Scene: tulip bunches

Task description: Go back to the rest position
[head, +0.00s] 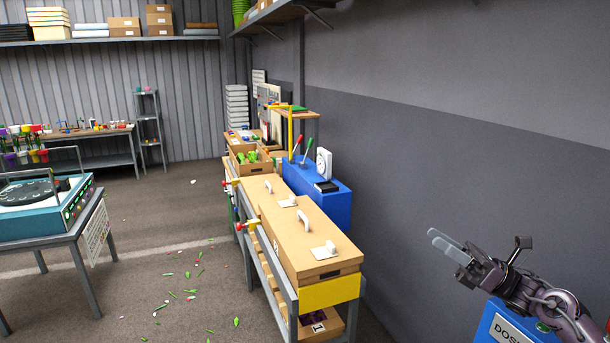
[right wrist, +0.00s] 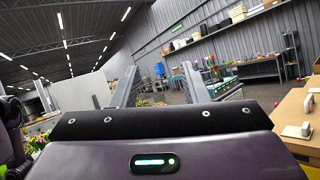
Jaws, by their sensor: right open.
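My right gripper (head: 446,245) is at the right of the head view, raised in front of the grey wall. Its two pale fingers point to the upper left and hold nothing that I can see. In the right wrist view the two grey fingers (right wrist: 158,88) stand apart with empty space between them. The gripper touches nothing and is well apart from the workbench. My left gripper shows in neither view. No tulip bunch is in either gripper's grasp in these views.
A workbench with wooden lidded boxes (head: 310,240) stands in the middle, with a blue box (head: 318,186) behind. A blue labelled unit (head: 497,325) is below my right arm. A teal machine (head: 40,205) stands at left. Leaf scraps litter the open floor (head: 190,285).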

